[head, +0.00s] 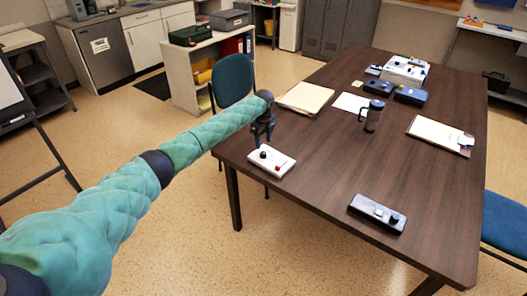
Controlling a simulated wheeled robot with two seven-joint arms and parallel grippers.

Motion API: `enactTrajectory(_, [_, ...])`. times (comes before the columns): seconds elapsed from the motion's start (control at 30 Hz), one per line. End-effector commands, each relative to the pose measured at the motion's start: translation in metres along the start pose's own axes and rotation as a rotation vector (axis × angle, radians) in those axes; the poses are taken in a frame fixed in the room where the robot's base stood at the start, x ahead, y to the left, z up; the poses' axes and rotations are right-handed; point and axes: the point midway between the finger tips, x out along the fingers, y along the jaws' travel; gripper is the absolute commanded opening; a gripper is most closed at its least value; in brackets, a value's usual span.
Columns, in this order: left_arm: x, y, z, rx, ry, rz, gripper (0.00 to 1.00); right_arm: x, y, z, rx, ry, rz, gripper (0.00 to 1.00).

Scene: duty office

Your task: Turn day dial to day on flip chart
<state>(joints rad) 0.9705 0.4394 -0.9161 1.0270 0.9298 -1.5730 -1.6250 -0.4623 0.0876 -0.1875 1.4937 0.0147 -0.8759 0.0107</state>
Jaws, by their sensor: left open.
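My left arm reaches in from the left, and its gripper (263,138) points down at the near left table corner, open and apparently empty. Just below its fingertips is a small white box (283,165) with a black knob and a red part on top. A dark oblong device (377,213) with a light piece and a black knob lies near the table's front edge. I cannot tell whether either knob is the day dial; no markings are readable. A white board on a black easel (10,92), perhaps the flip chart, is cut off at the left edge. My right gripper is out of view.
The dark wooden table (330,165) has clear room in its middle. On it are a folder (305,98), a dark mug (371,116), a clipboard (440,134) and dark boxes (410,96). A teal chair (232,79) stands behind my left forearm.

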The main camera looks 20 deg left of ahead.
Motion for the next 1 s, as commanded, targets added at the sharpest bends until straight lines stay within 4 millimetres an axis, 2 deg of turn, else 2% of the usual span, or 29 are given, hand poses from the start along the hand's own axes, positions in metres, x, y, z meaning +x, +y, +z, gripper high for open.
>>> enactTrajectory(0.4, [0.053, 0.0, -0.001, -0.002, 0.0, 0.001, 0.49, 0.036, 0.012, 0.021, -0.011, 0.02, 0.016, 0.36])
enactTrajectory(0.6, [0.064, 0.0, 0.0, -0.002, -0.001, 0.001, 0.49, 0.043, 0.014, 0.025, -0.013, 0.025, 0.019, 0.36])
enactTrajectory(0.83, [0.065, 0.0, 0.0, -0.002, -0.001, 0.0, 0.49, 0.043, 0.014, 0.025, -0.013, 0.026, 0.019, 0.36])
enactTrajectory(0.87, [0.065, 0.0, 0.0, -0.002, -0.001, 0.0, 0.45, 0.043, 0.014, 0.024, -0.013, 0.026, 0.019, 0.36])
enactTrajectory(1.0, [0.065, 0.0, 0.0, -0.002, -0.001, 0.0, 0.18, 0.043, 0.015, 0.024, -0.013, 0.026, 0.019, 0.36])
